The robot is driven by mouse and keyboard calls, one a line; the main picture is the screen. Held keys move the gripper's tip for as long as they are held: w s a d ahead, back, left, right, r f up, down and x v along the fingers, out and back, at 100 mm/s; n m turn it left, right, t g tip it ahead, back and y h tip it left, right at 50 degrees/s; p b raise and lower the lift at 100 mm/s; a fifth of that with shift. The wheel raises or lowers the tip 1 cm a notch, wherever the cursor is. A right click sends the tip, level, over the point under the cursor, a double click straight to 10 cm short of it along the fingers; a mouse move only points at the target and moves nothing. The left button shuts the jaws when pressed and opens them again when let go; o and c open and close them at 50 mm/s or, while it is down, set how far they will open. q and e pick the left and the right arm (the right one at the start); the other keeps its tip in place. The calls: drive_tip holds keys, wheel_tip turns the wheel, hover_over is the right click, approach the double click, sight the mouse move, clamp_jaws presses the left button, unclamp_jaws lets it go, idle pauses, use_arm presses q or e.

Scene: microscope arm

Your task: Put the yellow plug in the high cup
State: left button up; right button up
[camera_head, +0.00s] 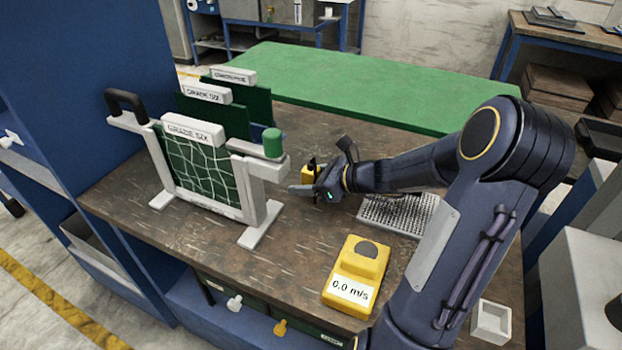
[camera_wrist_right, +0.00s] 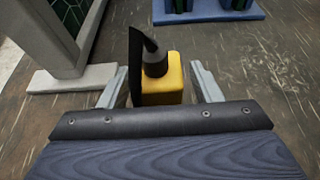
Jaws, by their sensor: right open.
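A yellow block with a dark neck and a thin black upright part, which I take for the yellow plug (camera_wrist_right: 164,82), stands on the table between the fingers of my right gripper (camera_wrist_right: 160,92). In the head view the yellow plug (camera_head: 308,173) is partly hidden by my right gripper (camera_head: 309,182). That gripper is open, one finger on each side of the plug, with gaps visible. A green cylinder (camera_head: 272,143) sits high on the arm of a white frame (camera_head: 249,172). I cannot tell which thing is the high cup. My left gripper is not in view.
Green panels with white labels (camera_head: 198,92) stand behind the frame. A spiky grey mat (camera_head: 396,214) lies right of the gripper. A yellow meter reading 0.0 m/s (camera_head: 355,277) is near the front. A small white open box (camera_head: 490,322) is lower right.

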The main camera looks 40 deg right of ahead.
drive_tip(key=c, duration=1.2)
